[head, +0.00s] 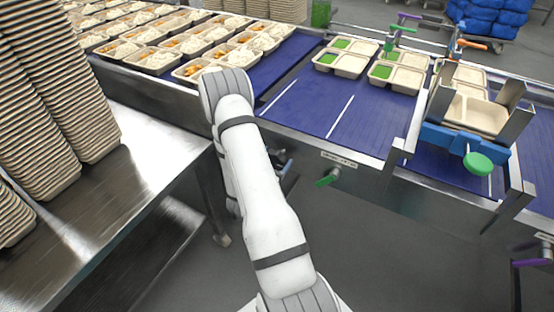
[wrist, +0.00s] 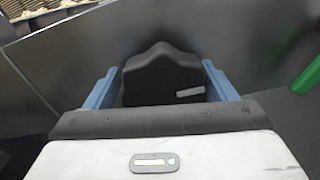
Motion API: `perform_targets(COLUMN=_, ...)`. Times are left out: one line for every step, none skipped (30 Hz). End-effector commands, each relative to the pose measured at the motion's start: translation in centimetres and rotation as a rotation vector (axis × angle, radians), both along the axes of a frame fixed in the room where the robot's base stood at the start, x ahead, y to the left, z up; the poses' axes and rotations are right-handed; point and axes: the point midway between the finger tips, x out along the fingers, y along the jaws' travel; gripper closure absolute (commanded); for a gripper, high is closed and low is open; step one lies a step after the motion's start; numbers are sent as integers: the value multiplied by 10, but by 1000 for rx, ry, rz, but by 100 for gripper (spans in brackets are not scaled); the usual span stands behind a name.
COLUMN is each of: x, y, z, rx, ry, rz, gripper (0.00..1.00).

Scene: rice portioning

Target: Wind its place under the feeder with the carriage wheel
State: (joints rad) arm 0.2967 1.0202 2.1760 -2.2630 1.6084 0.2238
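A green crank handle (head: 327,180) sticks out from the front of the steel conveyor frame, below a small label too small to read surely. A round green knob (head: 478,163) is on the front of a blue bracket (head: 440,138) with upright metal plates around an empty tray (head: 478,113). I cannot tell which green part is the carriage wheel. My gripper (head: 285,168) is partly hidden behind my arm, left of the crank handle and apart from it.
Trays with green portions (head: 345,62) stand on the blue belt (head: 330,112). Filled trays (head: 205,65) crowd the belt at upper left. Tall stacks of empty trays (head: 65,85) stand on a steel table (head: 130,190) at left. The floor (head: 390,250) in front is clear.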

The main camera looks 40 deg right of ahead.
Motion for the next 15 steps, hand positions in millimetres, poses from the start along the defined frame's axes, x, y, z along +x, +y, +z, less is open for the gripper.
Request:
perform_targets(x=1, y=0, z=1, rx=-2, ry=-2, rz=2, gripper=20)
perform_targets(x=1, y=0, z=1, rx=-2, ry=-2, rz=1, gripper=17)
perform_targets(x=0, y=0, z=1, rx=-1, ry=-1, rz=0, gripper=14)
perform_targets(x=0, y=0, z=1, rx=-1, ry=-1, rz=0, gripper=12)
perform_targets(x=0, y=0, z=0, rx=-1, ry=-1, rz=0, gripper=9)
perform_targets(x=0, y=0, z=0, rx=1, ry=-1, rz=-1, gripper=6)
perform_targets(x=0, y=0, z=0, rx=0, ry=0, rz=-1, gripper=6)
perform_targets(x=-1, y=0, z=0, rx=0, ry=0, rz=-2, gripper=6)
perform_targets(x=-1, y=0, z=0, rx=1, ry=1, rz=-2, gripper=6)
perform_targets(x=-1, y=0, z=0, rx=1, ry=1, rz=-2, gripper=6)
perform_targets(x=-1, y=0, z=0, rx=1, ry=1, rz=-2, gripper=6)
perform_targets(x=-1, y=0, z=-1, rx=1, ry=1, rz=-2, gripper=6)
perform_targets(x=-1, y=0, z=-1, rx=2, ry=1, rz=-2, gripper=6)
perform_targets(x=-2, y=2, z=-1, rx=2, ry=1, rz=-2, gripper=6)
perform_targets(x=-2, y=4, z=-1, rx=2, ry=2, rz=-2, gripper=6)
